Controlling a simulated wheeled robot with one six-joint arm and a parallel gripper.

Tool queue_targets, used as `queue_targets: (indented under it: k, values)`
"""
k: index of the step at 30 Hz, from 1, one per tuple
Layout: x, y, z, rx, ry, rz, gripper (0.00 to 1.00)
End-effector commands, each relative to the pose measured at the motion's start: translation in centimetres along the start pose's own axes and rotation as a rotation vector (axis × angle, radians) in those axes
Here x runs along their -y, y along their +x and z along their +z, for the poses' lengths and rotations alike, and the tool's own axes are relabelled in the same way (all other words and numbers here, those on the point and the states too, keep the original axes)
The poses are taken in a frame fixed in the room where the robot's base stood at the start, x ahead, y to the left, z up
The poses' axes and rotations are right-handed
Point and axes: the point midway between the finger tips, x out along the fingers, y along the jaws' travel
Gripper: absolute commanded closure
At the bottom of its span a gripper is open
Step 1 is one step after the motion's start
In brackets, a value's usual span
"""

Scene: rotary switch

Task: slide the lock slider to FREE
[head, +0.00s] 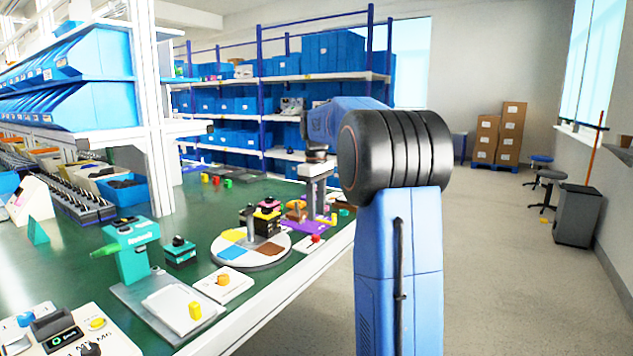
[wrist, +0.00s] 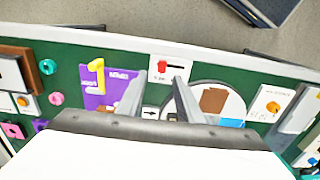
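A small white plate with a red knob (wrist: 162,67) lies near the table's edge in the wrist view; it looks like the lock slider, but its lettering is too small to read. The red knob also shows in the head view (head: 315,239). My gripper (wrist: 160,80) has its two fingers spread apart with nothing between them, and the red knob appears just beyond the gap between the tips. In the head view my gripper (head: 317,205) hangs over the table by the purple plate, and its fingers are partly hard to make out.
A purple plate with a yellow piece (wrist: 98,68) lies left of the red knob. A round grey disc with coloured sectors (head: 250,247) stands close by. Several other fixtures crowd the green table (head: 110,270). Open floor lies beyond the table edge.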

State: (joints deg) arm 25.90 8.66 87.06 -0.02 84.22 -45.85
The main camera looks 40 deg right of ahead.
Motion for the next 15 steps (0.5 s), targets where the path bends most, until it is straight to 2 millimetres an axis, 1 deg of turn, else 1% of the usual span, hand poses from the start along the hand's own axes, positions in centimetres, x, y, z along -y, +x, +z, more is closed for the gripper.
queue_targets:
  k: [1,3,9,12,15]
  values:
    - [-0.1,-1.1,0.0,-0.002,0.0,0.002,0.67]
    - [-0.1,-2.5,-0.1,-0.002,0.0,0.003,0.67]
    - [-0.1,-6.2,-0.1,-0.002,0.0,0.002,0.67]
    - [-0.1,-7.7,-0.1,-0.002,0.0,0.002,0.67]
    - [-0.1,-8.8,0.0,-0.001,0.0,0.002,0.67]
